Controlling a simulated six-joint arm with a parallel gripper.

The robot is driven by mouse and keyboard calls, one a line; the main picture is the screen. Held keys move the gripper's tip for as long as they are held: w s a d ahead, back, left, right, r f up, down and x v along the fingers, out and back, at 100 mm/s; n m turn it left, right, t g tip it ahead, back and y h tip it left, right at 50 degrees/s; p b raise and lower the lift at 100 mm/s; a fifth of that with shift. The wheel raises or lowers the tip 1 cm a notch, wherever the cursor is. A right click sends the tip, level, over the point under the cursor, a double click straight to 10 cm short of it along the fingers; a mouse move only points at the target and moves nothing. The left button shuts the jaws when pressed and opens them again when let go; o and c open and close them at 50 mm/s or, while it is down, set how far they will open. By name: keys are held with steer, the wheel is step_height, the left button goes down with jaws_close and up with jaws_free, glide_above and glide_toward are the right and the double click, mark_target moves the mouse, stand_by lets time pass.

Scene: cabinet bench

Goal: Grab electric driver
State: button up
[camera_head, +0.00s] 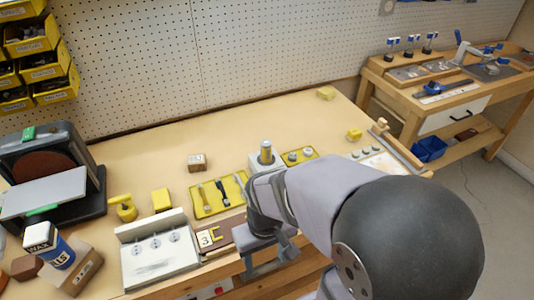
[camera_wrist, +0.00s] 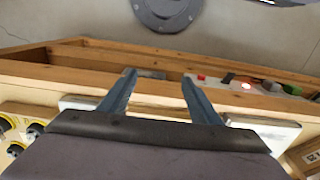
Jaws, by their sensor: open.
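I cannot single out the electric driver with certainty. A yellow tool with a rounded handle (camera_head: 122,207) stands on the bench at the left in the head view. A yellow tray (camera_head: 206,207) with several slim hand tools lies near the bench middle. My gripper (camera_wrist: 158,76) is open and empty in the wrist view, its two blue-grey fingers apart. In the head view my gripper is at the bench's front edge, partly hidden by my arm. In the wrist view, small red, dark and green items (camera_wrist: 245,84) lie in a wooden recess to the right of the fingers.
A white panel fixture (camera_head: 160,265) stands at the bench front, left of my gripper. A grey sander (camera_head: 55,180) and a wax can (camera_head: 48,243) are further left. A second bench (camera_head: 450,85) stands at the right. The rear bench top is mostly clear.

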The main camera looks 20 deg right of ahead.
steer(key=shift+c, duration=1.2)
